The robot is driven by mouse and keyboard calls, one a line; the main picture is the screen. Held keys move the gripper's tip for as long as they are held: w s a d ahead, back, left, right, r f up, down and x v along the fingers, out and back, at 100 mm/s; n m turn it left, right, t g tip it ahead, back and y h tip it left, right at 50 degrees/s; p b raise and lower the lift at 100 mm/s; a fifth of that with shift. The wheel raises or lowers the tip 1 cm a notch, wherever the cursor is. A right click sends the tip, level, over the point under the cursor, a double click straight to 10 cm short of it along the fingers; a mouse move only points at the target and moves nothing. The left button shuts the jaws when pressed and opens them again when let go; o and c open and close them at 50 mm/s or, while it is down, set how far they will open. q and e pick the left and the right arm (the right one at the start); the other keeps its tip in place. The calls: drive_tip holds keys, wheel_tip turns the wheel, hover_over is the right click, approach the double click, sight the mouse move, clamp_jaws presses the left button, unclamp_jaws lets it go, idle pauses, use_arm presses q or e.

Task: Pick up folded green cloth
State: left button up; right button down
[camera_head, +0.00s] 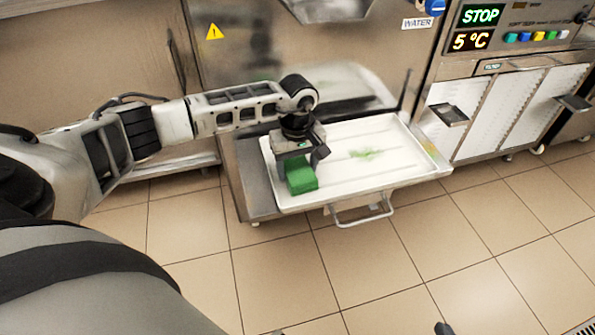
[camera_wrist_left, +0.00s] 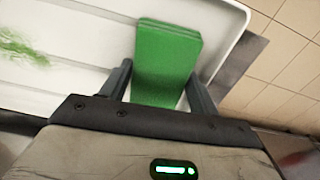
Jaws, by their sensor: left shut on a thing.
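The folded green cloth (camera_head: 301,177) is a thick green block at the left end of the white tray in the head view. My left gripper (camera_head: 303,158) comes down over it from above and is shut on it. In the left wrist view the cloth (camera_wrist_left: 168,55) lies between the two dark fingers of my left gripper (camera_wrist_left: 160,85), one finger on each side. I cannot tell whether the cloth still touches the tray.
The white tray (camera_head: 400,165) has a front handle (camera_head: 360,215) and a green smear (camera_head: 366,153) near its middle. A steel freezer (camera_head: 235,45) stands behind it. A machine with a "STOP" display (camera_head: 480,14) is at the right.

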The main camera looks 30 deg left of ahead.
sight(298, 168)
use_arm(q)
drive_tip(key=shift+r, duration=0.1)
